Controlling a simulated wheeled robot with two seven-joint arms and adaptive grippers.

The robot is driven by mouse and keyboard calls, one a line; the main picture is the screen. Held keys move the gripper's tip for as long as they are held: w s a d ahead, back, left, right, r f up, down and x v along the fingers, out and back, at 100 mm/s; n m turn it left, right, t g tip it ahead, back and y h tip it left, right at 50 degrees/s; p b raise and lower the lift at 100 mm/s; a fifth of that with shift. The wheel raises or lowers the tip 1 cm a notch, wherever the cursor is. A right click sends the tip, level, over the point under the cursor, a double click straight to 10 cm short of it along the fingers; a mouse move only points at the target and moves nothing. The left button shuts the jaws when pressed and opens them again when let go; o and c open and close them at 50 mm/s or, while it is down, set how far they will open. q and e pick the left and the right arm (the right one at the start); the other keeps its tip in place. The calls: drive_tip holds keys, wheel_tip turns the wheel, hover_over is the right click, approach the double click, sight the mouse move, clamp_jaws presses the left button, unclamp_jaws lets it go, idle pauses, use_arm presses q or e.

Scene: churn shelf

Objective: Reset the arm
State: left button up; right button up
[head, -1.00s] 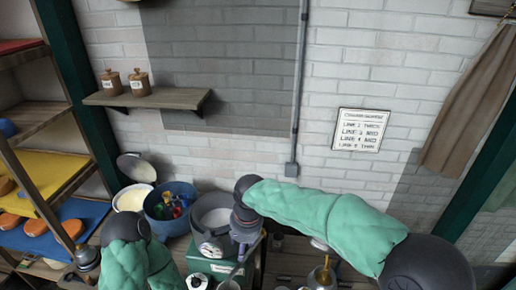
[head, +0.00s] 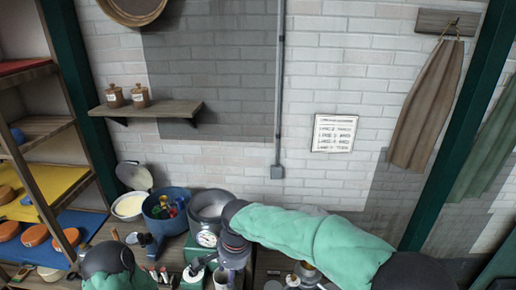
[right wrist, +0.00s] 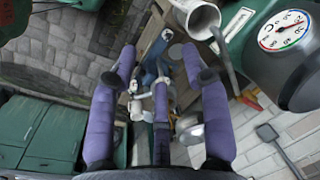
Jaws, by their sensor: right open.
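My right arm, in a green sleeve (head: 310,238), reaches in from the right in the head view and bends down over the bench. The gripper end is low in that view and partly cut off.
A blue pot (head: 160,222) with colourful items, a cream-filled bowl (head: 128,207) and a grey pot with a dial (head: 207,239) crowd the bench. A wall shelf (head: 150,108) holds two jars. Shelving stands left.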

drive_tip(key=s+d+f+n+g+y+b, duration=0.15)
drive_tip(key=d+f, duration=0.25)
drive_tip(key=f, duration=0.8)
drive_tip(key=d+f+n+b, duration=0.1)
drive_tip(key=d+f+b, duration=0.15)
drive_tip(key=f, duration=0.95)
use_arm(q)
wheel_tip(320, 180, down, 9)
drive_tip(key=b, duration=0.4)
drive_tip(key=shift+w+b, duration=0.3)
use_arm(e)
drive_tip(key=s+d+f, duration=0.5)
drive_tip(key=s+f, duration=0.3)
drive_tip(key=f, duration=0.2)
drive_tip(key=s+d+f+n, duration=0.1)
drive_tip(key=s+d+f, duration=0.4)
drive_tip(key=s+f, duration=0.3)
wheel_tip(320, 180, down, 2)
drive_tip(key=shift+d+f+t+y, duration=0.15)
drive_tip(key=shift+d+t+y, duration=0.25)
drive_tip(key=shift+t+y, duration=0.05)
drive_tip(key=shift+w, duration=0.1)
